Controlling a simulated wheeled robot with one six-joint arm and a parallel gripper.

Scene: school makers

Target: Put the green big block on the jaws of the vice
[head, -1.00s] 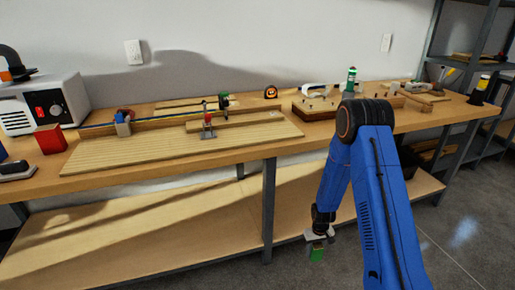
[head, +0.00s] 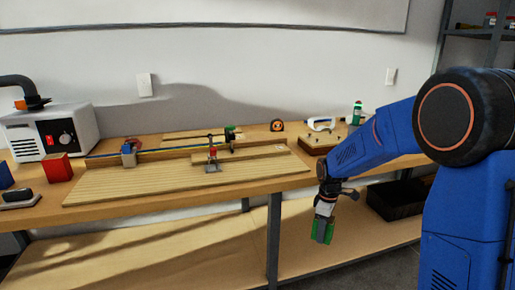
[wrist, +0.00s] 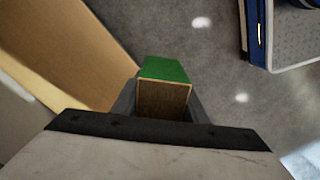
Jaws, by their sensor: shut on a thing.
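The green block (head: 322,232) is in my gripper (head: 323,220), in front of the workbench's front edge and below its top. In the wrist view, the block's green side and brown wood-like end (wrist: 162,100) sit between the two fingers of my gripper (wrist: 160,105), which is shut on it. I cannot clearly make out a vice. A small blue and wooden device (head: 128,153) and a red and grey clamp-like tool (head: 212,158) are on the bench, left of my gripper.
The workbench (head: 245,187) has a slatted board (head: 150,180) on it and a lower shelf (head: 180,245) beneath. A red block (head: 57,167) and a white machine (head: 50,132) stand at the left. My arm hides the bench's right part.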

